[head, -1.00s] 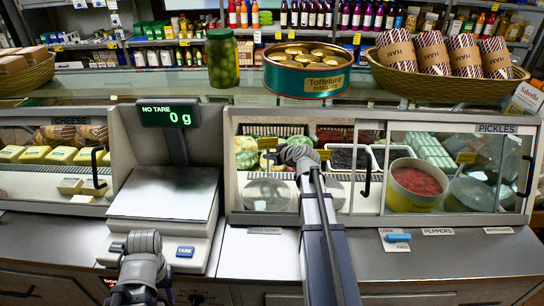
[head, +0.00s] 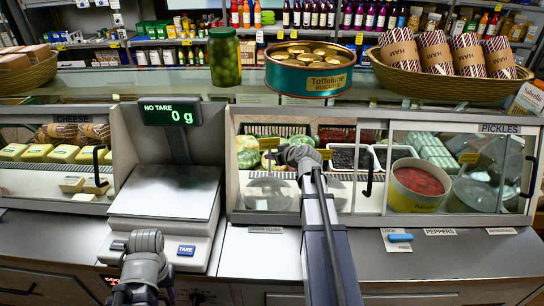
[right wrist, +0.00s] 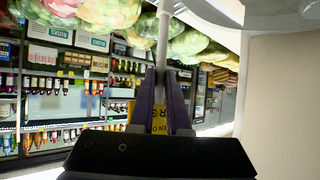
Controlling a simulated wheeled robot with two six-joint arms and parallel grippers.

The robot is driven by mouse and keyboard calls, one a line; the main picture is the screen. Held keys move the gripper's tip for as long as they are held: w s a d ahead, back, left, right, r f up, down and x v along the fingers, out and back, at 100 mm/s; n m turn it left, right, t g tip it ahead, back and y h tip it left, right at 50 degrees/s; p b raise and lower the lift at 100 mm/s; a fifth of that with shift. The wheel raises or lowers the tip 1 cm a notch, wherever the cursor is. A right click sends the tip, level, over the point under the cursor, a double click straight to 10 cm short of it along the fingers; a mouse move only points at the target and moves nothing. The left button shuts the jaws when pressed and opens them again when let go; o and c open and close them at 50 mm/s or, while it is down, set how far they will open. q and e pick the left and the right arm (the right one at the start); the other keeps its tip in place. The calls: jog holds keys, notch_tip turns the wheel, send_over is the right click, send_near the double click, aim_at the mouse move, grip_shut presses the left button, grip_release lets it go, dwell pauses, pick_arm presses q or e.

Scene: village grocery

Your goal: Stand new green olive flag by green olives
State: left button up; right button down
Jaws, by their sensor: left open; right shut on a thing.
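My right gripper (right wrist: 164,85) is shut on the pale stick (right wrist: 163,40) of a yellow flag (right wrist: 159,117). The flag's dark lettering is only partly visible between the fingers. In the head view, my right arm reaches to the front glass of the display case; its fingers are hard to make out. Small yellow flags (head: 268,143) show near it, and I cannot tell which one is held. The ledge label below the left pane appears to read green olives (head: 265,230). My left gripper (head: 160,288) is low in front of the scale, mostly hidden by its wrist, and looks empty.
The scale (head: 165,193) stands left of the case. On the glass top are an olive jar (head: 224,60), a biscuit tin (head: 307,75) and a ham basket (head: 440,80).

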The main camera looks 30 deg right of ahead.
jog(key=shift+f+b, duration=0.5)
jog(key=shift+f, duration=0.05)
dwell(0.9)
jog(key=shift+f+b, duration=0.35)
jog(key=shift+f+b, duration=0.3)
dwell(0.3)
jog(key=shift+f, duration=0.2)
jog(key=shift+f+b, duration=0.65)
jog(key=shift+b, duration=0.2)
dwell(0.8)
jog(key=c, duration=0.8)
grip_release()
jog(key=shift+c, duration=0.6)
jog(key=shift+s, duration=0.25)
